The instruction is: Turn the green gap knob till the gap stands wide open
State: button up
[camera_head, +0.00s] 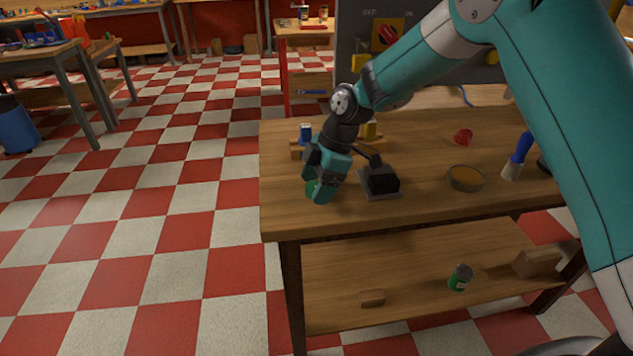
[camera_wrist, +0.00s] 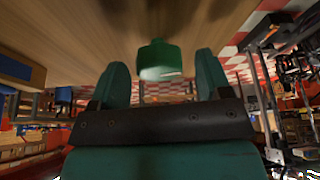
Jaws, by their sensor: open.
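The green knob (camera_wrist: 160,58) shows in the wrist view just ahead of my gripper (camera_wrist: 162,72), roughly midway between its two fingers. The fingers are apart, with space on each side of the knob; I see no contact. In the head view my gripper (camera_head: 324,180) is low over the left part of the wooden table and hides most of the knob. A small patch of green (camera_head: 311,187) shows at its left side. No gap or gap marking can be made out in either view.
A black block on a grey plate (camera_head: 380,181) stands close right of my gripper. A blue-topped item (camera_head: 306,133) is behind it. A panel with a red switch (camera_head: 388,35) rises behind.

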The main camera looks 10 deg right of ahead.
jog(key=c, duration=0.9)
